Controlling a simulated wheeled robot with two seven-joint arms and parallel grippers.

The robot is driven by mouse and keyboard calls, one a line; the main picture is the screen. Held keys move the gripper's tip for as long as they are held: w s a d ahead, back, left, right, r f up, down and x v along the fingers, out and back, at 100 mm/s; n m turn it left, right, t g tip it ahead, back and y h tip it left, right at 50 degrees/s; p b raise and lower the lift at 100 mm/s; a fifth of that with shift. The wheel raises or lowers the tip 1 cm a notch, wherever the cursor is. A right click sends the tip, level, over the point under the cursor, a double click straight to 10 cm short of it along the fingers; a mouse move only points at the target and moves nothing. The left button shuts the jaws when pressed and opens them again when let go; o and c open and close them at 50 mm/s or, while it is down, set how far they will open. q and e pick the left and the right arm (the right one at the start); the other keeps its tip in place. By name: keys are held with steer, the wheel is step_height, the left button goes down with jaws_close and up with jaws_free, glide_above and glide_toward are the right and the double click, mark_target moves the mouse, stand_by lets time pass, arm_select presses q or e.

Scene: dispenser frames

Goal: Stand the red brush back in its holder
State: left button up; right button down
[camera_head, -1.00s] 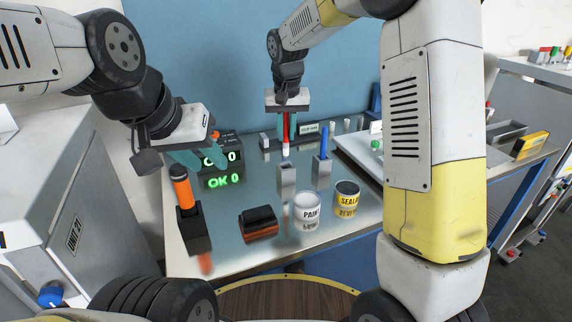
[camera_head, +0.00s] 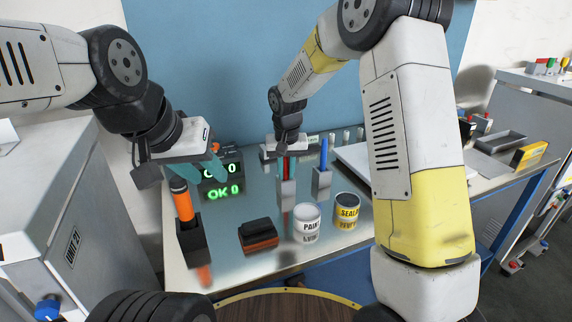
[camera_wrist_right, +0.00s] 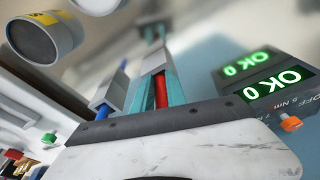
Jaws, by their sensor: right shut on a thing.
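The red brush (camera_head: 286,168) is upright between the teal fingers of my right gripper (camera_head: 286,170), which is shut on it. It also shows in the right wrist view (camera_wrist_right: 161,91) as a red strip between the fingers. The grey holder (camera_head: 287,193) stands directly below, and it shows in the wrist view (camera_wrist_right: 154,64) at the fingertips. The brush's lower end is hidden at the holder's mouth and looks to be inside it. My left gripper (camera_head: 204,170) is open and empty, above the table's left side.
A blue brush (camera_head: 324,154) stands in a similar grey holder (camera_head: 321,184) close to the right. An orange-handled tool (camera_head: 183,203) stands in a black holder at left. In front are a paint can (camera_head: 307,217), a sealant can (camera_head: 347,207) and a dark block (camera_head: 259,233).

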steer(key=c, duration=1.3)
jaws_free()
steer(key=shift+c, duration=0.2)
step_height(320, 180, up, 12)
steer(key=s, duration=0.2)
steer(key=s+d+r+t+y, duration=0.1)
steer(key=s+d+r+t, duration=0.1)
steer(key=s+d+r, duration=0.65)
steer(key=s+d+f+t, duration=0.1)
steer(key=s+d, duration=0.1)
steer(key=s, duration=0.6)
steer(key=s+d+f+t+y, duration=0.1)
steer(key=s+d, duration=0.2)
steer(key=s, duration=0.6)
steer(key=shift+s+d+f, duration=0.15)
steer(key=shift+d+f, duration=0.1)
steer(key=shift+d, duration=0.05)
